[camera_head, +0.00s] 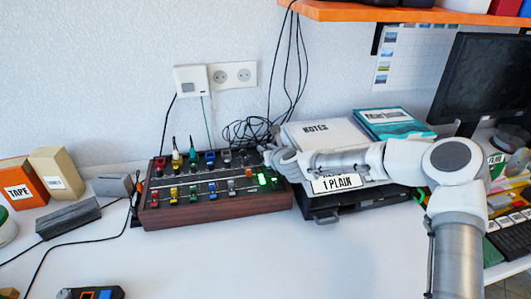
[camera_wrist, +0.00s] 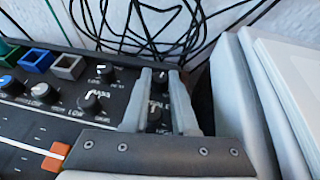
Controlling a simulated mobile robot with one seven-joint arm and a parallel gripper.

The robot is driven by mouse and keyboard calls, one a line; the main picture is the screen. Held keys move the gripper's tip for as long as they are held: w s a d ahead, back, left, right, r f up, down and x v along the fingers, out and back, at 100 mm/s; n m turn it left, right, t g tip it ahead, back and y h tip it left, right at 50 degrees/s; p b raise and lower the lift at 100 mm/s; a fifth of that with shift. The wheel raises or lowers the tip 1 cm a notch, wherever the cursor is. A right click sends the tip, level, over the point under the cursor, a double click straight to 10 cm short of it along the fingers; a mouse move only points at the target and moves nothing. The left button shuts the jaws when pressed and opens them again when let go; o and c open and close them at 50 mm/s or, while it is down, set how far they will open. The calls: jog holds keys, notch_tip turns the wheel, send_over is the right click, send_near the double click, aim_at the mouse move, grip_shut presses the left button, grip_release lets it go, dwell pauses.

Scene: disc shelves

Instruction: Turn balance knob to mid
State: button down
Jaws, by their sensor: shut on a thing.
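The mixer (camera_head: 215,185) is a dark panel in a wooden case on the white table; its upper right corner fills much of the wrist view (camera_wrist: 75,115). My gripper (camera_head: 268,153) reaches its upper right corner from the right. In the wrist view, the two grey fingers of my gripper (camera_wrist: 160,76) are closed around a small black knob (camera_wrist: 160,78) at the panel's far right edge. Its pointer and label are mostly hidden, so I cannot read its setting. Another black knob (camera_wrist: 154,114) shows between the fingers, lower down.
Other black knobs (camera_wrist: 91,103) and coloured jacks (camera_wrist: 68,66) lie left of my fingers. An orange slider (camera_wrist: 55,156) is nearby. Black cables (camera_wrist: 140,35) tangle behind the mixer.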

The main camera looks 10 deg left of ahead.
jog(key=c, duration=1)
grip_release()
jog(key=shift+a+r+m+p, duration=0.15)
jog(key=shift+m+p, duration=0.15)
jog(key=shift+p, duration=0.15)
